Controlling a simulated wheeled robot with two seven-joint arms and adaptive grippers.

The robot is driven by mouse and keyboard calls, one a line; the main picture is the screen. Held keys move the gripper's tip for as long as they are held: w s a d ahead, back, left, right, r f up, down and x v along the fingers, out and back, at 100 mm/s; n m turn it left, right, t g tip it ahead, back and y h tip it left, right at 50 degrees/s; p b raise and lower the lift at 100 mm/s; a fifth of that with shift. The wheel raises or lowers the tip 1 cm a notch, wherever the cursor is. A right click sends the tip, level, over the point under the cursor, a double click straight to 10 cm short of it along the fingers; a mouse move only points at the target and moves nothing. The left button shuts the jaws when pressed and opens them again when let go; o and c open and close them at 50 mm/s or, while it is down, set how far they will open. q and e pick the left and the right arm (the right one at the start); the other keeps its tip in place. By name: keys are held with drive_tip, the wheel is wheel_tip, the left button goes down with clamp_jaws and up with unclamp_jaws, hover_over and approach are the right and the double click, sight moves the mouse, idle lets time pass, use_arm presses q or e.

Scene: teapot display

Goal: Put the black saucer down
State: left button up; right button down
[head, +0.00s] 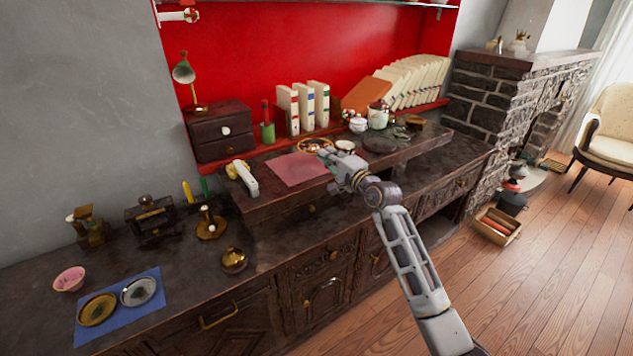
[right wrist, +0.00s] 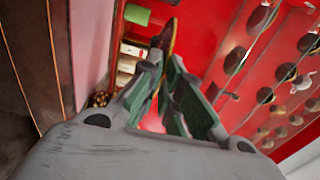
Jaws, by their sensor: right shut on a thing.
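My right gripper (head: 328,156) is over the raised shelf of the sideboard, at the right of the pink-red mat (head: 292,172). A dark saucer with a gold rim (head: 315,145) is at its fingertips. In the right wrist view, the fingers (right wrist: 165,65) are shut on a thin disc seen edge-on, the saucer (right wrist: 172,38). Its face barely shows there, and I cannot tell whether it touches the shelf. A blue mat (head: 153,309) at the left front bears a gold saucer (head: 97,310) and a silver saucer (head: 138,292). My left gripper is not in view.
A white-and-yellow object (head: 246,178) lies left of the pink-red mat. A white cup (head: 345,146), a lidded pot (head: 377,115) and a dark round platter (head: 382,144) stand close to the gripper. Books and a small drawer box (head: 220,131) line the back.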

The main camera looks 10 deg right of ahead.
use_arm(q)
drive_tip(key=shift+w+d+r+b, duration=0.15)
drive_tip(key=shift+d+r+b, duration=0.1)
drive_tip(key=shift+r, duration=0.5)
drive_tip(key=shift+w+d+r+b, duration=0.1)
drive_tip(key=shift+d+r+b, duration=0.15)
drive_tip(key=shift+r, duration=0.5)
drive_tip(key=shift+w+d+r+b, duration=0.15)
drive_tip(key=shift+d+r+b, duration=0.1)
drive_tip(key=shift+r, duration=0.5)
use_arm(e)
drive_tip(key=shift+f, duration=2.95)
drive_tip(key=shift+f, duration=0.1)
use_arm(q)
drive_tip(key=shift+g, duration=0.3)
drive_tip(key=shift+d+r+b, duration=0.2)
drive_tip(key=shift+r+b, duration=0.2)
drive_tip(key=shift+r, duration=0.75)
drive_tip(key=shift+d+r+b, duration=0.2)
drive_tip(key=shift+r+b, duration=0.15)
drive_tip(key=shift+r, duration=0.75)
use_arm(e)
drive_tip(key=shift+f, duration=1.95)
